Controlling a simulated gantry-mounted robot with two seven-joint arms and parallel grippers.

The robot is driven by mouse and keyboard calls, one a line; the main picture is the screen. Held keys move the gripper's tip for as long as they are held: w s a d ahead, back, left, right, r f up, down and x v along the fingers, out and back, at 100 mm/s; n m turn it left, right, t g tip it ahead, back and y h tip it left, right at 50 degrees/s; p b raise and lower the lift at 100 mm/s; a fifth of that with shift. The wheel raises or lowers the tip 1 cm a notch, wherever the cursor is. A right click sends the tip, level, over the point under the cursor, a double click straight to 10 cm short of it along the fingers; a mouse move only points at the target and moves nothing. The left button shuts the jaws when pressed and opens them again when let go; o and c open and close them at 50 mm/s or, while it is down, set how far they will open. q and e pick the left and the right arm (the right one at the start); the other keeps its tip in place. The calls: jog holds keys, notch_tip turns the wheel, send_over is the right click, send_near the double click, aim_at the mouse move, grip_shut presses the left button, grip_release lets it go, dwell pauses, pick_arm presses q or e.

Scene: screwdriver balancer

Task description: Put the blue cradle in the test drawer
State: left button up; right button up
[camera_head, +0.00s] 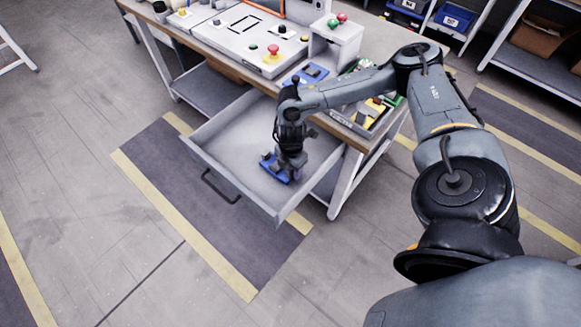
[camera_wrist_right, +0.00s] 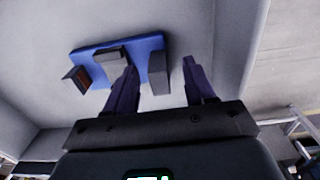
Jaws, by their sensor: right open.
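The blue cradle (camera_wrist_right: 93,53), a blue plate with grey upright blocks and a brown-orange end, lies inside the open test drawer (camera_head: 228,135) and appears to rest on its floor. In the head view the cradle (camera_head: 272,170) is partly hidden by my right gripper (camera_head: 291,172), which reaches down into the drawer. In the right wrist view my right gripper (camera_wrist_right: 162,66) is open. One finger overlaps the cradle, the other is past its right end, and a grey block shows between them. I cannot tell if a finger touches it. My left gripper is not in view.
The workbench (camera_head: 205,35) above the drawer carries a panel with a red button (camera_head: 273,50). A blue holder (camera_head: 310,74) and a tray of yellow and green parts (camera_head: 372,112) are near its front edge. Most of the drawer floor is bare. Shelves with blue bins (camera_head: 453,18) stand behind.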

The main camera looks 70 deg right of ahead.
notch_tip(320, 180, up, 10)
jog(key=p, duration=0.3)
jog(key=shift+r+p, duration=0.35)
jog(key=shift+r, duration=0.05)
jog(key=shift+s, duration=0.1)
